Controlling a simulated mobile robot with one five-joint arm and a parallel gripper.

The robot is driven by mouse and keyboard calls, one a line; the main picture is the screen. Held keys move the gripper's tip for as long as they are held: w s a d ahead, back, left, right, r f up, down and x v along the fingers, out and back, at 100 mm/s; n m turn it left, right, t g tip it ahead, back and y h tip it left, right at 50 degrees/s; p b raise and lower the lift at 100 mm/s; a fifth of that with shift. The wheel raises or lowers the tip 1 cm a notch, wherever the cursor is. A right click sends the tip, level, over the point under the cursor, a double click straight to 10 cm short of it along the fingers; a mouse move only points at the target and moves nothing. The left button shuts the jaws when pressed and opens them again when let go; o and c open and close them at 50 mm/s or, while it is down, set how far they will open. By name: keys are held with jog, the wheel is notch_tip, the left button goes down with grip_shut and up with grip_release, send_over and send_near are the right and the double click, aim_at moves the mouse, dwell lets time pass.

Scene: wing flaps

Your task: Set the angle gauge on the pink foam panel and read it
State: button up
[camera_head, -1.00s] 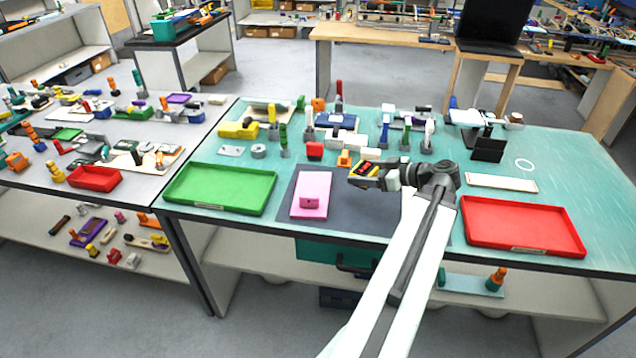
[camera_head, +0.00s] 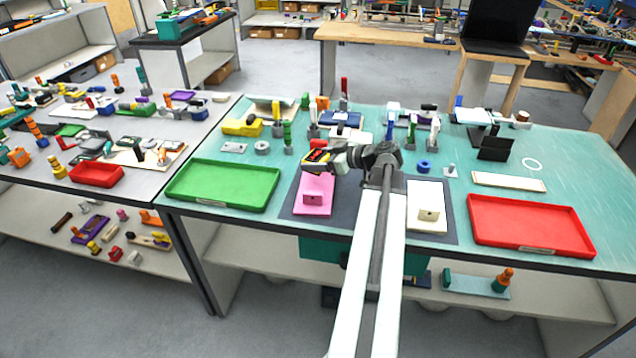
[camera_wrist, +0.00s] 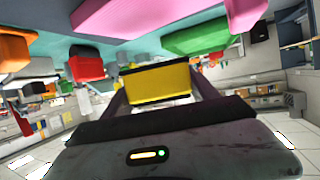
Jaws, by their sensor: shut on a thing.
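The angle gauge (camera_head: 317,151), a small yellow, black and red block, is held in my gripper (camera_head: 326,156). In the wrist view its yellow face (camera_wrist: 158,84) fills the space between my fingers. The pink foam panel (camera_head: 312,208) lies on the dark mat, with a small pink block on it. My gripper and the gauge are over the panel's far end and hide part of it. The pink panel also shows in the wrist view (camera_wrist: 135,14). I cannot tell whether the gauge touches the panel.
A cream panel (camera_head: 427,222) with a small block lies right of my arm on the dark mat (camera_head: 345,222). A green tray (camera_head: 222,187) stands on the left and a red tray (camera_head: 528,226) on the right. Several tools and blocks stand behind my gripper.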

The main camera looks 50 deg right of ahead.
aim_at(316, 181)
notch_tip(316, 181, down, 6)
jog(key=b, duration=0.4)
jog(key=shift+r, duration=0.2)
jog(key=shift+f, duration=0.2)
jog(key=o, duration=1.5)
jog(key=shift+c, duration=0.2)
jog(key=shift+r, duration=0.1)
jog(key=shift+s+r, duration=0.15)
jog(key=shift+r, duration=0.15)
jog(key=p+v, duration=0.4)
jog(key=v, duration=0.6)
jog(key=shift+s+d+r, duration=0.1)
jog(key=shift+s+d, duration=0.05)
jog(key=shift+s, duration=0.2)
jog(key=shift+s+d+r+p, duration=0.1)
jog(key=shift+s+p, duration=0.25)
jog(key=shift+s, duration=0.15)
